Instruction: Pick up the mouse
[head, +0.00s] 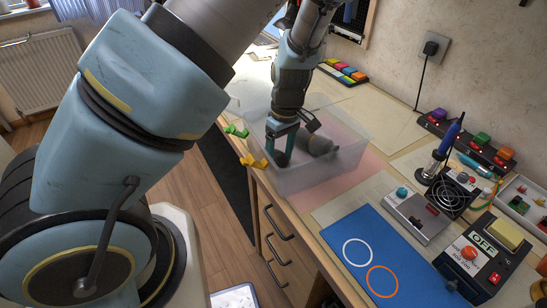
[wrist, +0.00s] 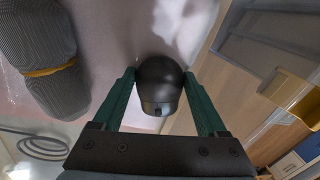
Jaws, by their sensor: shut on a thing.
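The mouse (wrist: 160,82) is dark and rounded. In the wrist view it sits between the two green fingers of my gripper (wrist: 161,92), which are shut on its sides. In the head view the mouse (head: 281,159) is a small dark shape at the fingertips of my gripper (head: 281,150). The gripper reaches down into a translucent bin (head: 325,181) on the bench. I cannot tell whether the mouse touches the bin floor.
A grey rolled item with a yellow band (wrist: 42,72) lies beside the mouse in the bin; it also shows in the head view (head: 318,145). Yellow (head: 254,161) and green (head: 237,131) clips are at the bin's left side. A blue mat (head: 375,250) lies in front.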

